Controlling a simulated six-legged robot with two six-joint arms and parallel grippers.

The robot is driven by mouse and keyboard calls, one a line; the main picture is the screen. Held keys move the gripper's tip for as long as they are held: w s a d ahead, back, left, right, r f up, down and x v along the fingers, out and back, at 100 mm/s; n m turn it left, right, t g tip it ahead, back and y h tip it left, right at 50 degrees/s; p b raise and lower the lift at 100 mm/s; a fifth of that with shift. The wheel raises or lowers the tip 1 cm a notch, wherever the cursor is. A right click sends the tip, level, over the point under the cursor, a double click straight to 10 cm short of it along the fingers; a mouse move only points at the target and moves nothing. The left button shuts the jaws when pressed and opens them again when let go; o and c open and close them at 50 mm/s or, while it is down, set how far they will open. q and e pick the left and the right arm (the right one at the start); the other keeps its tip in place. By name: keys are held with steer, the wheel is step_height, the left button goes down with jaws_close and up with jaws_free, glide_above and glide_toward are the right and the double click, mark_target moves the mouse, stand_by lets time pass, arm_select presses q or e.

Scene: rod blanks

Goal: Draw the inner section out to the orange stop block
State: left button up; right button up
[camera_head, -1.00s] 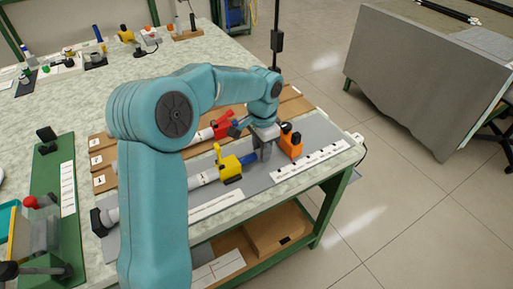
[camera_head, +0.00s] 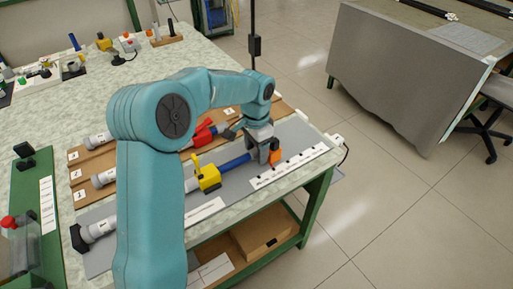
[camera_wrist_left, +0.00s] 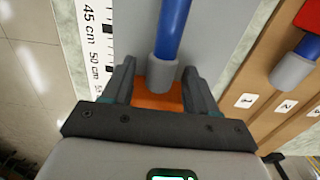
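The blue inner section (camera_head: 236,164) extends from the yellow clamp (camera_head: 207,178), whose lever stands up, on the grey board. Its grey end cap (camera_wrist_left: 163,77) shows in the left wrist view, against or just above the orange stop block (camera_wrist_left: 160,97); I cannot tell if they touch. The block also shows beside my gripper in the head view (camera_head: 275,156). My left gripper (camera_head: 263,153) is at the end of the section. Its fingers (camera_wrist_left: 160,85) stand on either side of the cap, apart, with a gap visible on the left. The right gripper is not in view.
A printed centimetre scale (camera_head: 290,166) runs along the board's front edge. Behind lies a brown rack (camera_head: 92,158) with other rods, one with a red clamp (camera_head: 204,134). A green fixture (camera_head: 38,200) stands at the left.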

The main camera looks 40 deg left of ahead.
arm_select(q)
step_height(320, 180, up, 16)
steer(key=p, duration=0.3)
steer(key=shift+r, duration=0.15)
steer(key=shift+s, duration=0.1)
